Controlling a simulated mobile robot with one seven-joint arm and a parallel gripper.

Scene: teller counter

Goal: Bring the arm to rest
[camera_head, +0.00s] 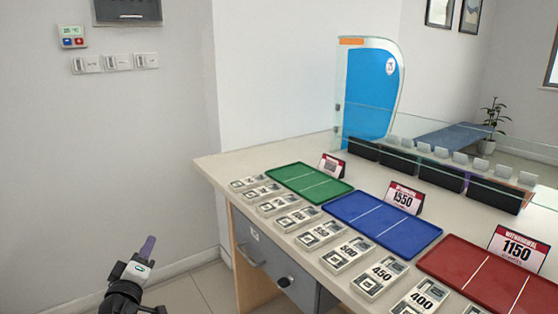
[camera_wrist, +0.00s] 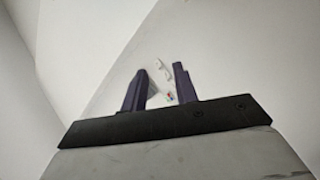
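My gripper (camera_head: 148,243) is at the lower left of the head view, in front of the bare wall and apart from the counter. Its purple fingers point upward there and overlap, so the gap is hidden. In the wrist view my gripper (camera_wrist: 160,69) shows two dark purple fingers standing apart. Nothing is held between them; the wall and small blurred wall fittings show through the gap.
The counter (camera_head: 223,167) carries a green tray (camera_head: 300,177), a blue tray (camera_head: 371,230), a red tray (camera_head: 455,262), several labelled blocks and number signs. A glass screen (camera_head: 450,170) stands behind. Switches (camera_head: 118,62) hang on the wall. Floor (camera_head: 200,285) is clear between gripper and counter.

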